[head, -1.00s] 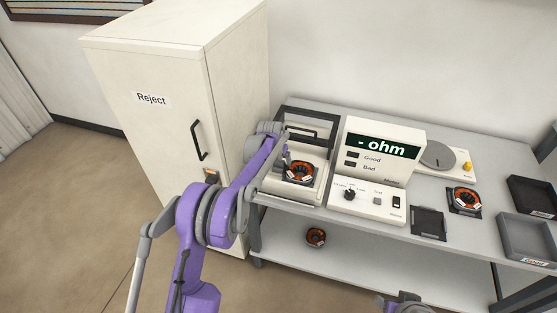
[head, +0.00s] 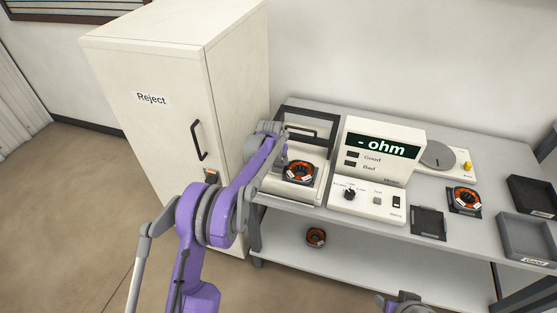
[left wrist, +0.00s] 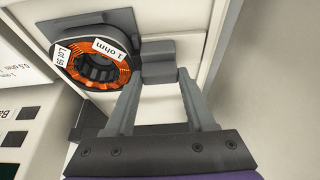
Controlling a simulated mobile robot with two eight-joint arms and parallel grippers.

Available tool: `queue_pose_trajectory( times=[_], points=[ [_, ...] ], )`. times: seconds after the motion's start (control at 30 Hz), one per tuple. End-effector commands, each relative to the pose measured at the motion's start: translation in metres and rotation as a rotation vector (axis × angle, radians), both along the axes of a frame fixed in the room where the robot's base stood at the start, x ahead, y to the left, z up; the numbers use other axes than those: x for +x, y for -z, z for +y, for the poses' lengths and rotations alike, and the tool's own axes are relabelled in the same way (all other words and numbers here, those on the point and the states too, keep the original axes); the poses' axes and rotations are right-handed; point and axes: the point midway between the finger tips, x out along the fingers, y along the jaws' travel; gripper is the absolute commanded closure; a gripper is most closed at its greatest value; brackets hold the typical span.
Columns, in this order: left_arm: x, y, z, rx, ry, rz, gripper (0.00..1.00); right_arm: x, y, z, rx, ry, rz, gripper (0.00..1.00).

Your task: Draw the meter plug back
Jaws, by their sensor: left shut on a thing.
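The meter plug (left wrist: 158,66) is a small grey stepped block in the left wrist view. My left gripper (left wrist: 160,84) is shut on it, one finger on each side. The block sits right beside the dark holder of a copper-wound ring (left wrist: 88,62) labelled "1 ohm"; I cannot tell whether they touch. In the head view this ring (head: 299,172) lies in the pale fixture left of the meter (head: 378,160), whose display reads "- ohm". My left gripper (head: 274,172) reaches in from the left there, and its fingers hide the plug. My right gripper (head: 405,303) shows only partly at the bottom edge.
The white Reject cabinet (head: 150,140) stands close left of the bench. A dark frame with a handle (head: 304,133) is behind the fixture. Another ring (head: 464,198), a dark plate (head: 429,221) and trays (head: 528,238) lie to the right.

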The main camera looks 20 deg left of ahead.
Motion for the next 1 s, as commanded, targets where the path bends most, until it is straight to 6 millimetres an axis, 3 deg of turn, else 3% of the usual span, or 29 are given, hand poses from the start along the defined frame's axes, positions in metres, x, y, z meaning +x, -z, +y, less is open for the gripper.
queue_pose_trajectory(
  times=[0.27, 0.53, 0.57, 0.6, 0.7, 1.0],
  points=[
    [0.001, 0.000, 0.038, 0.002, -0.004, 0.000, 1.00, -0.001, 0.003, 0.000, 0.000, 0.000, 0.002, 0.50],
    [0.002, -0.001, 0.040, 0.004, -0.003, -0.002, 1.00, -0.001, 0.003, 0.000, 0.000, 0.000, 0.002, 0.50],
    [0.002, -0.001, 0.040, 0.004, -0.003, -0.002, 0.40, -0.001, 0.003, 0.000, 0.000, 0.000, 0.002, 0.50],
    [0.002, -0.001, 0.040, 0.004, -0.003, -0.002, 0.33, -0.001, 0.003, 0.000, 0.000, 0.000, 0.002, 0.50],
    [0.002, -0.001, 0.040, 0.004, -0.002, -0.001, 0.15, -0.001, 0.003, 0.000, 0.000, 0.000, 0.002, 0.50],
    [0.001, -0.001, 0.038, 0.002, -0.001, -0.001, 0.15, -0.001, 0.003, 0.000, 0.000, 0.000, 0.002, 0.50]
  ],
)
